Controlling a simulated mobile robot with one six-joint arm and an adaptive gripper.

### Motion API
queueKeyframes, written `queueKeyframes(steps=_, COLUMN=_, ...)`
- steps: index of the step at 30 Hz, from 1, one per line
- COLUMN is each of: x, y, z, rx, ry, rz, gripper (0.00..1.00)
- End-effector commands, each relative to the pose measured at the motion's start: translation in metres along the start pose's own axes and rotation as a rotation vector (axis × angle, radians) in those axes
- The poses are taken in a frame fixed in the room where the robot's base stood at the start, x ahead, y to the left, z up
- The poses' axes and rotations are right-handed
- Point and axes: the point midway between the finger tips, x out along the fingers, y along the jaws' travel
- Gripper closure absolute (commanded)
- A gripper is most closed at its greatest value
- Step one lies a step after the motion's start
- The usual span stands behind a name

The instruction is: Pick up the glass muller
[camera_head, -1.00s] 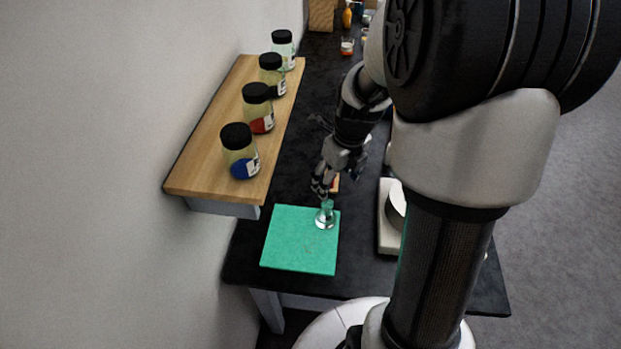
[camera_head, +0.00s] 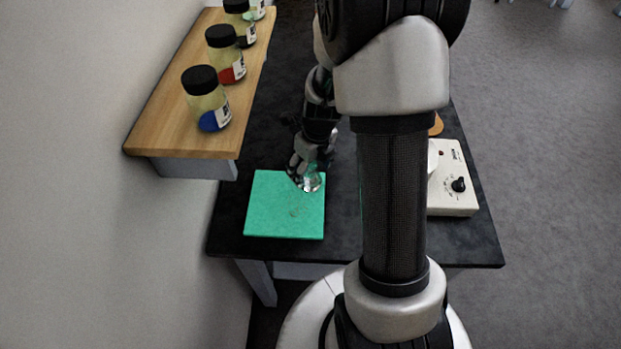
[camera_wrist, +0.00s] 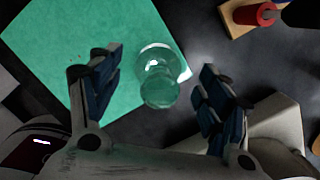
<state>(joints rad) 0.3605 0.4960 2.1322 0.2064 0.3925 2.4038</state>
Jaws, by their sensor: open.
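The glass muller (camera_head: 311,183) is clear glass and stands at the right edge of a green slab (camera_head: 270,222). In the wrist view the muller (camera_wrist: 158,80) shows a round foot and a round knob, over the corner of the green slab (camera_wrist: 60,50). My gripper (camera_wrist: 155,92) is open, with one finger on each side of the muller and a gap to both fingers. In the head view my gripper (camera_head: 308,174) is right at the muller and hides its upper part.
A wooden shelf (camera_head: 150,135) with several black-lidded jars stands along the wall on the left. A white device with a knob (camera_head: 453,193) stands right of my arm. A red item on a wooden block (camera_wrist: 255,15) shows at the wrist view's top right.

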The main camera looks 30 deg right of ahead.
Motion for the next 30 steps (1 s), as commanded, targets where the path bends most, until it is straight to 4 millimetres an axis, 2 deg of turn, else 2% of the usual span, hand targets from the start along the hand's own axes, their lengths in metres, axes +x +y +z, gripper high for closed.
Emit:
queueKeyframes(steps=1, x=0.014, y=0.001, z=-0.001, rx=0.000, ry=0.003, rz=0.002, gripper=0.29)
queueKeyframes(steps=4, x=0.026, y=0.000, z=-0.001, rx=0.000, ry=0.002, rz=0.001, gripper=0.29)
queueKeyframes(steps=12, x=0.027, y=0.000, z=0.000, rx=0.000, ry=0.000, rz=0.000, gripper=0.31)
queueKeyframes(steps=30, x=0.027, y=0.000, z=0.000, rx=0.000, ry=0.000, rz=0.000, gripper=0.71)
